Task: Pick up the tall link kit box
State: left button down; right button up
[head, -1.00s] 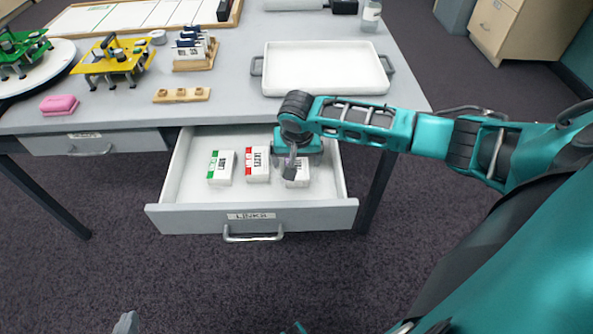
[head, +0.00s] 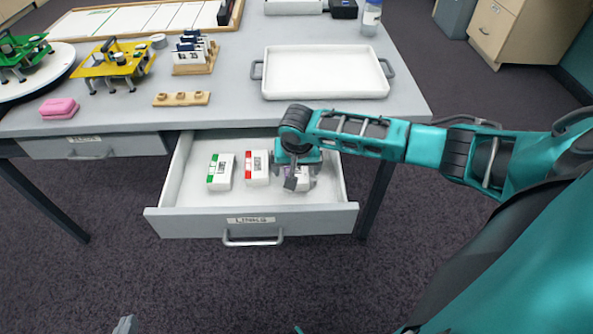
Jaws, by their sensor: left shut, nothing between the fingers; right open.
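Three white kit boxes sit in the open drawer. One box has a green stripe (head: 222,172), the middle one a red stripe (head: 257,168). The third box (head: 303,184) is at the right, mostly hidden under my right gripper. The labels are too small to read surely, so I cannot tell which is the tall link kit. My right gripper (head: 298,184) points down over the third box, open, with its fingers at the box; I cannot tell whether they touch it. Only a tip of my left gripper (head: 125,325) shows at the bottom left edge, shut and empty, far from the drawer.
The drawer (head: 250,222), labelled at its front, is pulled out below the grey table. Its walls surround the boxes closely at the right. On the table stand a white tray (head: 325,75), a yellow stand (head: 113,65), a wooden block (head: 181,98) and a pink block (head: 59,107).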

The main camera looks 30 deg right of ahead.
dwell(0.3)
jog(key=c, duration=1.2)
